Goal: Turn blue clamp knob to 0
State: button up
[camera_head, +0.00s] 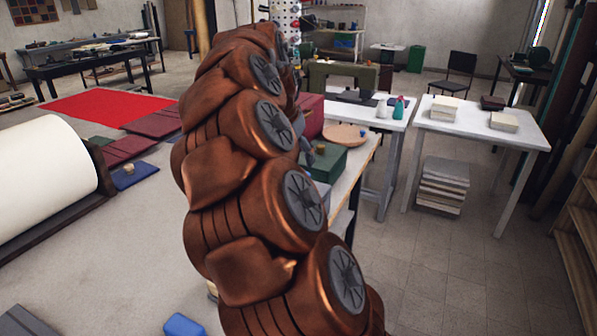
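My copper-coloured arm rises through the middle of the head view and hides much of the workbench behind it. My gripper does not show. I cannot make out a blue clamp knob for certain. A green box (326,164) sits on the wooden-edged bench (349,178) just right of my arm. A small grey-blue part (306,153) shows at the box's left side, partly hidden by the arm, and I cannot tell what it is. No number or dial marking is readable.
A large white roll (42,180) lies at the left. A blue object (184,325) is at the bottom edge. Floor at lower right is clear.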

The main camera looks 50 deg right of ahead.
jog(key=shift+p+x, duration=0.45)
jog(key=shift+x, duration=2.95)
